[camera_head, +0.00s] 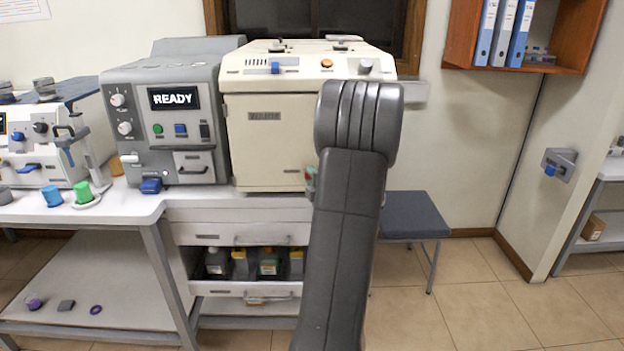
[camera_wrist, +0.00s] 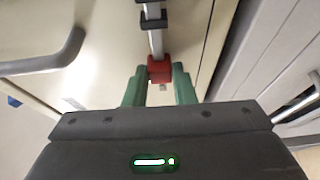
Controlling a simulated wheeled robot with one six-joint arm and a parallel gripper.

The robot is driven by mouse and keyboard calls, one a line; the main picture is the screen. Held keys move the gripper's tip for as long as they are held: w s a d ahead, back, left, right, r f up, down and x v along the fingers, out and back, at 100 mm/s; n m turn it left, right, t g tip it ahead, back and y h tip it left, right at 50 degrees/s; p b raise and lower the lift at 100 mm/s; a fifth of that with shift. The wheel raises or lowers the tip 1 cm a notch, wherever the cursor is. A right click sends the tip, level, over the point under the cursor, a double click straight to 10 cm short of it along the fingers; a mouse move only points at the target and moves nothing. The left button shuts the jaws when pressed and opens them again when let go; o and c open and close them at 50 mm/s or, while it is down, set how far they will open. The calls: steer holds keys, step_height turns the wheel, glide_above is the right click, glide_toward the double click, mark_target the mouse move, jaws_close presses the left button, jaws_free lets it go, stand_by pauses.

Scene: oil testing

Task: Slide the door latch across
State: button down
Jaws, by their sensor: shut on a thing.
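The latch is a silvery bar (camera_wrist: 155,40) running through dark brackets on a pale surface in the wrist view. A red block (camera_wrist: 160,68) sits at its near end. My gripper (camera_wrist: 160,75) has its green fingers on either side of the red block, shut on it. In the head view, my dark arm covers the right side of the beige machine (camera_head: 265,140) and hides most of the latch and gripper. A small green and red patch shows at the arm's left edge.
A grey curved handle (camera_wrist: 45,58) stands out at the left in the wrist view. A grey machine with a READY display (camera_head: 173,98) stands left of the beige one. A blue-topped stool (camera_head: 413,216) is at the right, with open floor beyond.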

steer(key=d+p, duration=0.1)
steer(key=d, duration=0.2)
steer(key=shift+d, duration=0.35)
steer(key=c, duration=1.2)
jaws_free()
steer(key=shift+d, duration=0.2)
steer(key=v, duration=1.3)
steer(key=shift+s, duration=0.4)
steer(key=shift+d, duration=0.1)
